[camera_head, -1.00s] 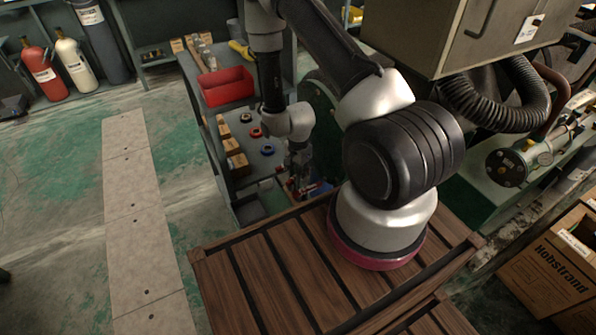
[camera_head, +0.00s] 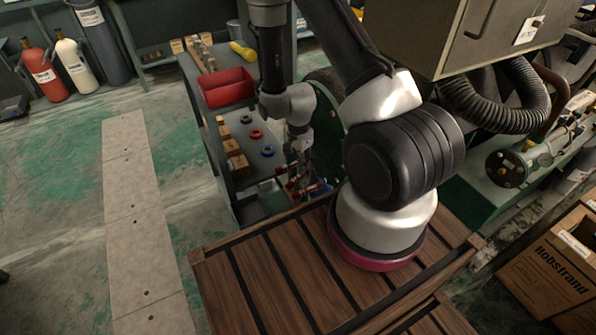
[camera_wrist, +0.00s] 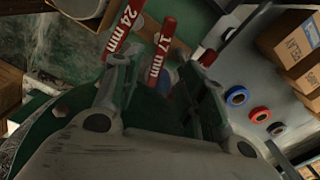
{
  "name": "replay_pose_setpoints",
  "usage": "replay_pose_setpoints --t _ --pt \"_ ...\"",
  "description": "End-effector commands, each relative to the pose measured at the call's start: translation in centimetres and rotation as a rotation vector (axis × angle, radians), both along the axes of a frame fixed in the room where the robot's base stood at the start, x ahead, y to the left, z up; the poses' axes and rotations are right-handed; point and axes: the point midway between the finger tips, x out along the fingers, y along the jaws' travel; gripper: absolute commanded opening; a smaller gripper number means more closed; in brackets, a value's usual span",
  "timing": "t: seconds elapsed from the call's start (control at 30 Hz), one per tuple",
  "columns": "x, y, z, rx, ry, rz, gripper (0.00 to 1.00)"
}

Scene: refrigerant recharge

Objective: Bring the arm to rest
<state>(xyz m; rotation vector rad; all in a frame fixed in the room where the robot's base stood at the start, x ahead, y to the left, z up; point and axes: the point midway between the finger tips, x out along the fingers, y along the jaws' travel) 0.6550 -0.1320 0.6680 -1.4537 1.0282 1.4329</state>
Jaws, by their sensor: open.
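My gripper (camera_head: 300,178) hangs over the lower shelf of the grey cart (camera_head: 222,170), with my arm bent down to it. In the wrist view my gripper (camera_wrist: 160,72) has its two fingers spread apart, with nothing held between them. Past the fingertips lie two red-handled tools, one marked 24 mm (camera_wrist: 124,22) and one marked 17 mm (camera_wrist: 160,52). I cannot tell the exact gap between fingers and handles. In the head view the tools are small and partly hidden by the gripper.
A red bin (camera_head: 226,87) stands on the cart's upper level. Blue (camera_head: 267,151), red (camera_head: 256,134) and black (camera_head: 246,119) rings and small boxes (camera_head: 238,165) lie beside the gripper. A large grey cabinet (camera_head: 440,35) stands right of the arm. Open floor lies left.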

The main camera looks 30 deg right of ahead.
Motion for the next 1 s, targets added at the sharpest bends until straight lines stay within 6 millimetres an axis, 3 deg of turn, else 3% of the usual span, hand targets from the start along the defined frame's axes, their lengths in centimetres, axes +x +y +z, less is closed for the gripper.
replay_pose_setpoints --t 0.1,0.23,0.6,0.7,0.83,1.0 --pt "0.0 0.0 2.5 0.001 -0.003 0.001 0.42" --pt "0.0 0.0 4.3 0.001 -0.003 0.0 0.42" --pt "-0.4 0.0 5.1 -0.002 0.012 0.065 0.42" --pt "-1.9 -0.1 5.1 0.0 0.077 0.19 0.42" --pt "-6.1 -0.3 5.9 0.028 0.227 0.416 0.42" --pt "-8.6 -0.6 11.6 0.08 0.305 0.688 0.42"
